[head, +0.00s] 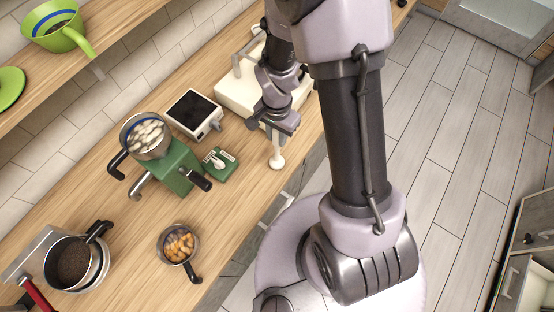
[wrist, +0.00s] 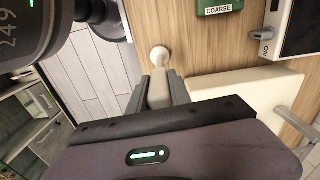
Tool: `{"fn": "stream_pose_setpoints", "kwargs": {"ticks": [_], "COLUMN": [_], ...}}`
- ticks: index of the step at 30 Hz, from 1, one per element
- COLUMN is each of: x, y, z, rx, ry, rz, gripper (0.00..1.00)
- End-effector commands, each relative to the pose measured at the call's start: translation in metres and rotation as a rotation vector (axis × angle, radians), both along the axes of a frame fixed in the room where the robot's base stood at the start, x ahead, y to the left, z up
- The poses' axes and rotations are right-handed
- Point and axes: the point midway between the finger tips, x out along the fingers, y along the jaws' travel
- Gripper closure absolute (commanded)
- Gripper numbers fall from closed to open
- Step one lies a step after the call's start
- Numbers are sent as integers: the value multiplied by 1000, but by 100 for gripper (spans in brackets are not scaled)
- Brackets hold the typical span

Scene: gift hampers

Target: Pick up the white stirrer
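The white stirrer (head: 276,156) is a pale rod with a rounded knob at its lower end, near the counter's front edge in the head view. My gripper (head: 277,127) is right above it, pointing down. In the wrist view the stirrer's knob (wrist: 160,55) shows just past the fingers, and its shaft runs back between them. My gripper (wrist: 158,88) looks shut on the shaft, which the fingers partly hide. Whether the knob touches the counter cannot be told.
Left of the gripper are a green box (head: 219,164) marked COARSE, a dark-topped device (head: 194,113) and a green grinder (head: 172,168) with a filled pan. A small pan (head: 178,245) and pots (head: 75,262) stand nearer; counter between is clear.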

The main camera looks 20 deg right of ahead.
Motion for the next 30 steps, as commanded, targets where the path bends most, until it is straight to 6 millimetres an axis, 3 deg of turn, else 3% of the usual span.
{"fn": "stream_pose_setpoints", "kwargs": {"ticks": [14,23,30], "x": [0,1,-50], "y": [0,0,7], "z": [1,35,39], "rx": [0,0,0], "ry": [-1,-4,0], "rz": [0,0,1], "gripper": [100,100,100]}}
